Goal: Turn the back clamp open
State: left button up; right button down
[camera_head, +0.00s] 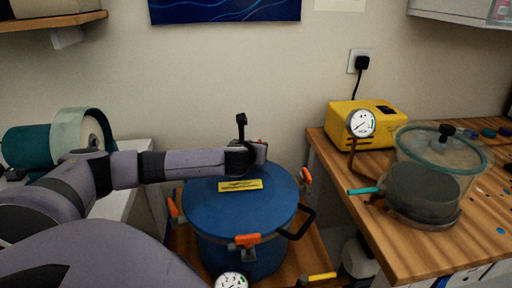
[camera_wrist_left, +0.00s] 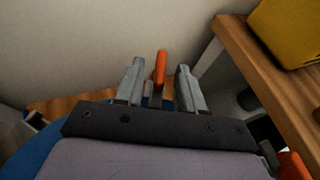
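The blue pot (camera_head: 235,215) has a round lid with a yellow label and orange clamps around its rim. The back clamp (camera_wrist_left: 161,68) shows in the left wrist view as an upright orange handle. In the head view it is mostly hidden behind my left gripper (camera_head: 262,152), which reaches over the back of the lid. In the left wrist view my left gripper (camera_wrist_left: 160,82) is open, with one grey finger on each side of the orange handle. Gaps show between the handle and both fingers. My right gripper is not in view.
Other orange clamps sit at the front (camera_head: 247,241), left (camera_head: 173,208) and right (camera_head: 306,176) of the lid. A wooden bench (camera_head: 395,240) at the right holds a yellow pump (camera_head: 345,120) and a clear chamber (camera_head: 470,180). The wall stands close behind the pot.

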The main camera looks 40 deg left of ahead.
pick_arm(q)
jog(key=shift+w+f, duration=0.1)
jog(key=shift+w, duration=0.05)
grip_shut()
